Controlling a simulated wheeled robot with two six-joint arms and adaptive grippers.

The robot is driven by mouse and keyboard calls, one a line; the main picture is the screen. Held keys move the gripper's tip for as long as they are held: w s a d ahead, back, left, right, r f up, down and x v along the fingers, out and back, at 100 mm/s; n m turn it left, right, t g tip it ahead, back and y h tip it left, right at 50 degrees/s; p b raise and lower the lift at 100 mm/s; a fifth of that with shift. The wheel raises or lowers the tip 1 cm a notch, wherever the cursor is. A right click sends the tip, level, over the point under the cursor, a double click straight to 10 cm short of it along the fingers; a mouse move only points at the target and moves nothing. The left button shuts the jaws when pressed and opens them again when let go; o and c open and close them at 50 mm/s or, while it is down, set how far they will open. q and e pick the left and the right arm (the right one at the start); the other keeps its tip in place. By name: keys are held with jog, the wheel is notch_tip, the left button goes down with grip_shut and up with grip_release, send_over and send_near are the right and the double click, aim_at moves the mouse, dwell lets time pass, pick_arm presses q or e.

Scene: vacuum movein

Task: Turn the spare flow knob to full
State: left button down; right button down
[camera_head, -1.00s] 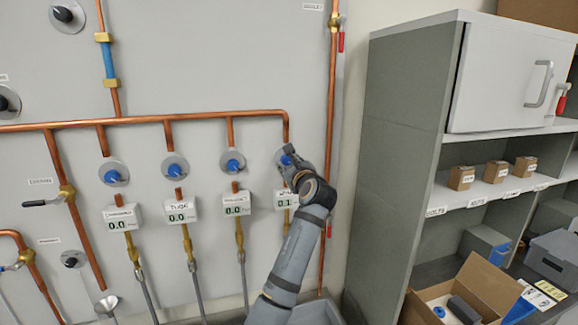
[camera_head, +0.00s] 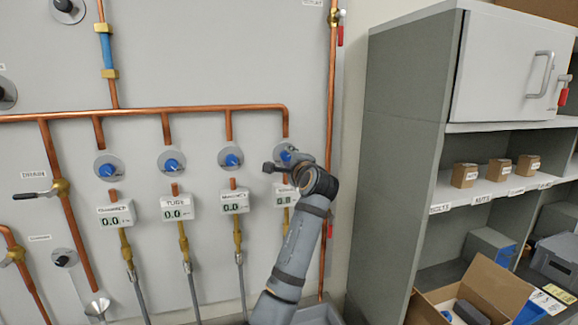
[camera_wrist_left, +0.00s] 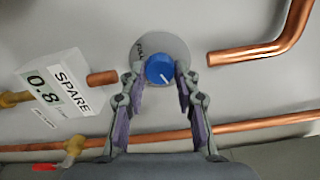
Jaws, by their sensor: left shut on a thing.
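The spare flow knob is a blue round knob with a white pointer line (camera_wrist_left: 159,68) on a grey round dial plate (camera_wrist_left: 176,45) in the left wrist view. My left gripper (camera_wrist_left: 160,80) is shut on it, one finger at each side. The white meter box beside it reads SPARE 0.8 (camera_wrist_left: 55,88). In the head view the spare knob (camera_head: 288,153) is the rightmost in the row, partly hidden by my left gripper (camera_head: 287,160). My right gripper is not in view.
Blue knobs to the left, such as the nearest one (camera_head: 231,157), sit above white meters (camera_head: 234,201) reading 0.0. A copper pipe (camera_head: 150,113) runs above the row. A grey shelf unit (camera_head: 400,150) stands right, with an open cardboard box (camera_head: 490,285) low down.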

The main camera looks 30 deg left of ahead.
pick_arm(q)
jog(key=n+b, duration=0.1)
jog(key=n, duration=0.1)
jog(key=n+b, duration=0.2)
jog(key=n, duration=0.1)
jog(key=shift+f+n+b, duration=0.25)
jog(key=shift+n+b, duration=0.05)
jog(key=n+b, duration=0.3)
jog(key=n, duration=0.1)
jog(key=shift+n, duration=0.3)
jog(key=n+b, duration=0.2)
jog(key=n, duration=0.2)
jog(key=shift+b, duration=0.35)
jog(key=n+b, duration=0.2)
jog(key=n, duration=0.4)
jog(key=shift+b, duration=0.35)
jog(key=n+b, duration=0.1)
jog(key=n, duration=0.3)
jog(key=shift+b, duration=0.4)
jog(key=n+b, duration=0.1)
jog(key=n, duration=0.4)
jog(key=shift+n+b, duration=0.35)
jog(key=shift+n, duration=0.05)
jog(key=n+b, duration=0.1)
jog(key=n, duration=0.4)
jog(key=shift+n, duration=0.3)
jog(key=shift+n+b, duration=0.4)
jog(key=shift+n, duration=1.8)
